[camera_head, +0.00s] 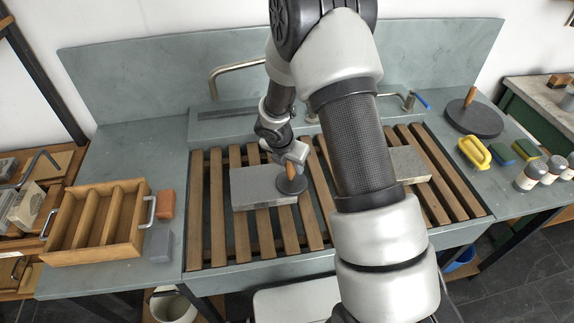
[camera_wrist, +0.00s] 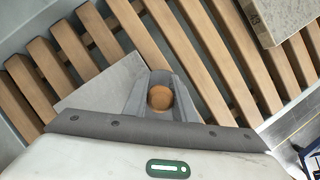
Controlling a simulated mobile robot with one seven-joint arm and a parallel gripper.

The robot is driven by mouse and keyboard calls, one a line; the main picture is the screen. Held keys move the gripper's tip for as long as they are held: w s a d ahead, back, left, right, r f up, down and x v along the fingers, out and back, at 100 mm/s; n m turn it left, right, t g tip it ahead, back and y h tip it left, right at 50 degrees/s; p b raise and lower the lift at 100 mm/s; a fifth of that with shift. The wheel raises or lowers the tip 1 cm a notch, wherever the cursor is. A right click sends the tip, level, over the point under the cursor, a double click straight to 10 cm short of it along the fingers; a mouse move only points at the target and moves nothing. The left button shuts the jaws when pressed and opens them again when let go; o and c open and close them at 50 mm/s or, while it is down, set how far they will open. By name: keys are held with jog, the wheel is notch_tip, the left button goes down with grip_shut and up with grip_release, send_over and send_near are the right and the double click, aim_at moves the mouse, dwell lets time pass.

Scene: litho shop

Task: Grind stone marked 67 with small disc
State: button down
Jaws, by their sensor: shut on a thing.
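My gripper (camera_head: 293,157) is shut on the upright wooden handle (camera_head: 291,171) of the small dark disc (camera_head: 292,187). The handle's round top shows between the fingers in the wrist view (camera_wrist: 160,98). The disc is over the right end of a grey stone slab (camera_head: 252,188) lying on the slats; I cannot tell whether they touch. No number shows on this slab, which is partly hidden in the wrist view (camera_wrist: 98,88). A second, speckled stone (camera_head: 408,164) lies on the slats to the right, partly behind my arm. Its side bears a small unreadable mark in the wrist view (camera_wrist: 262,22).
The slatted wooden rack (camera_head: 217,215) spans the sink. A divided wooden tray (camera_head: 97,222) stands left, with an orange block (camera_head: 166,204) and a grey block (camera_head: 159,245). A tap (camera_head: 232,68) rises behind.

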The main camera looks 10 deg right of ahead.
jog(key=shift+d, duration=0.6)
jog(key=shift+r, duration=0.1)
notch_tip(320, 180, up, 5)
jog(key=p, duration=0.4)
jog(key=shift+f, duration=0.2)
jog(key=shift+r+p, duration=0.4)
jog(key=shift+r, duration=0.3)
jog(key=shift+w, duration=0.1)
jog(key=shift+r, duration=1.45)
